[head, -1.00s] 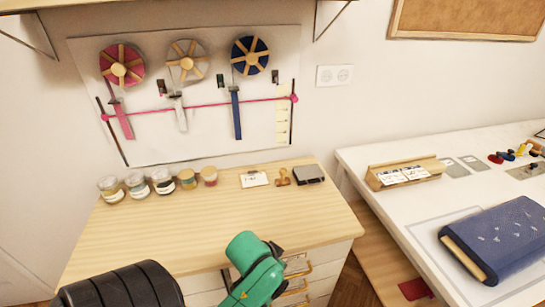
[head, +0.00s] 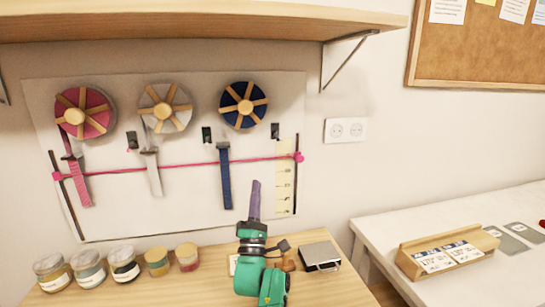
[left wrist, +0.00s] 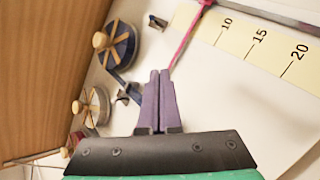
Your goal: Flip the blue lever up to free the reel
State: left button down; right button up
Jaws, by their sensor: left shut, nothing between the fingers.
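The blue reel (head: 243,105) hangs on the wall panel, with its blue ribbon (head: 225,182) running down through a clip. A small dark lever piece (head: 275,130) sits right of the blue reel; its colour and position are hard to tell. It seems to show in the left wrist view as a small metallic piece (left wrist: 158,22). The blue reel (left wrist: 120,45) is also there. My left gripper (head: 256,183) is shut and empty, pointing up, below the lever and right of the ribbon. Its purple fingers (left wrist: 158,72) are together in the wrist view. My right gripper is not in view.
A pink cord (head: 110,172) crosses the panel, with a yellow scale (head: 286,180) at right. Red (head: 85,112) and white (head: 165,107) reels hang left. A shelf (head: 200,25) juts above. Jars and a metal box (head: 320,255) stand on the cabinet below.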

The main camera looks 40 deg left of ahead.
aim_at(277, 136)
pick_arm(q)
jog(key=x, duration=0.3)
jog(key=p+x, duration=0.1)
jog(key=x, duration=0.2)
jog(key=r+p+x, duration=0.1)
jog(key=x, duration=0.3)
jog(key=shift+s+d, duration=0.3)
jog(key=shift+s, duration=0.05)
jog(key=w+d, duration=0.1)
jog(key=w+d+r+p, duration=0.1)
jog(key=d, duration=0.1)
jog(key=shift+d+r, duration=0.15)
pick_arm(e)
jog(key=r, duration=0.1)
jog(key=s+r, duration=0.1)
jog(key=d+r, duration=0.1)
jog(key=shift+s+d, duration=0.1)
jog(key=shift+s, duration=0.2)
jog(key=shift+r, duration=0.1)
pick_arm(q)
jog(key=shift+a, duration=0.25)
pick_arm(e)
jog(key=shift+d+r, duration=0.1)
